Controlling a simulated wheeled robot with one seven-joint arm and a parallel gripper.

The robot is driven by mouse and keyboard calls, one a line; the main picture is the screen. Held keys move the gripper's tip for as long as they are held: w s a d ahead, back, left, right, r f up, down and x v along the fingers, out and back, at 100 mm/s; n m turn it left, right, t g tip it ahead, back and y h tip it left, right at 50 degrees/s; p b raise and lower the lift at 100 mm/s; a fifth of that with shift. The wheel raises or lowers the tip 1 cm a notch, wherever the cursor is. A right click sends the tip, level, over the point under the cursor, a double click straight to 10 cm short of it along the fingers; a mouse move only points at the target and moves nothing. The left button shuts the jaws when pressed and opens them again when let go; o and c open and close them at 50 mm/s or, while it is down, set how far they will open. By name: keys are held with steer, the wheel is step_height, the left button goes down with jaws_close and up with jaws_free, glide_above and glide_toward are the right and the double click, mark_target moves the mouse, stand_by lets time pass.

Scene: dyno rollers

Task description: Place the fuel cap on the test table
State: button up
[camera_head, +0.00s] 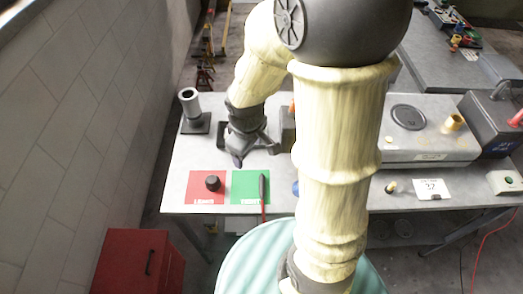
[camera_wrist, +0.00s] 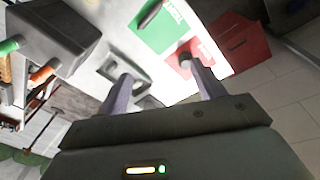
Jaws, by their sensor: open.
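A black round knob-like piece, which looks like the fuel cap (camera_head: 213,183), stands on the red mat (camera_head: 197,197) at the table's front left. In the wrist view the fuel cap (camera_wrist: 185,57) shows dark beside one fingertip, partly hidden. The grey test table (camera_head: 178,165) carries it. My gripper (camera_head: 255,154) hangs over the table, behind and a little right of the cap. In the wrist view my gripper (camera_wrist: 163,86) has its fingers apart with nothing held between them.
A green mat (camera_head: 245,188) with a dark pen-like tool (camera_head: 263,187) lies right of the red mat. A grey cylinder on a base (camera_head: 190,104) stands back left. A tool holder (camera_wrist: 55,38) is near my gripper. A red cabinet (camera_head: 135,262) stands front left.

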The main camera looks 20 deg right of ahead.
steer(key=s+r+m, duration=0.1)
steer(key=m, duration=0.1)
steer(key=s+d+m, duration=0.1)
steer(key=m, duration=0.2)
steer(key=s+d+r+m+t, duration=0.1)
steer(key=s+m, duration=0.1)
steer(key=shift+d+r+m, duration=0.25)
steer(key=shift+r+m, duration=0.1)
steer(key=shift+m, duration=0.05)
steer(key=shift+c, duration=0.2)
stand_by(0.5)
